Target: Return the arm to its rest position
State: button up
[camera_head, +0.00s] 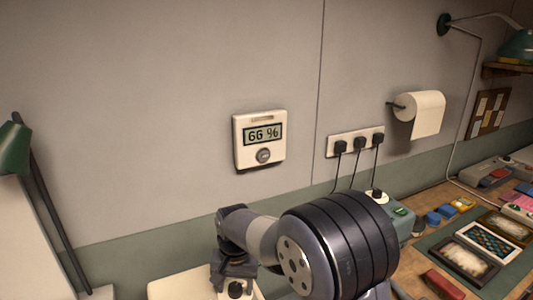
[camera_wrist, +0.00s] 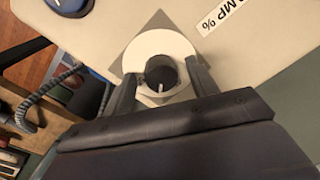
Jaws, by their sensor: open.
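My arm (camera_head: 335,245) reaches out low in the middle of the head view, with its dark wrist bent down over a pale surface. In the wrist view, my gripper (camera_wrist: 160,73) has its two dark fingers apart, one on each side of a dark round knob (camera_wrist: 161,70). The knob has a white mark and sits on a white round dial plate (camera_wrist: 150,43). I cannot tell whether the fingers touch the knob. In the head view the fingers are not clear.
A wall meter (camera_head: 260,139) reads 66 %. A socket strip (camera_head: 355,142) with several plugs and a paper roll (camera_head: 425,113) are on the wall. The right-hand workbench (camera_head: 412,282) is cluttered with trays and small blocks. A green lamp (camera_head: 14,148) stands at the left.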

jog(key=n, duration=0.3)
jog(key=shift+n, duration=0.4)
jog(key=n, duration=0.3)
jog(key=shift+w+n+b, duration=0.1)
jog(key=shift+n+b, duration=0.2)
jog(key=shift+n, duration=0.1)
notch_tip(320, 180, up, 11)
jog(key=shift+w+d+f+n+t+h+b, duration=0.2)
jog(key=shift+w+d+h, duration=0.25)
jog(key=shift+d, duration=0.35)
jog(key=shift+w+d+f+n+t+h+b, duration=0.15)
jog(key=shift+w+d+t+h, duration=0.25)
jog(key=shift+d, duration=0.45)
jog(key=shift+w+d+f+n+t+h+b, duration=0.15)
jog(key=shift+w+d+h, duration=0.2)
jog(key=shift+w+d, duration=0.35)
jog(key=shift+s+d, duration=0.1)
jog(key=shift+s, duration=0.05)
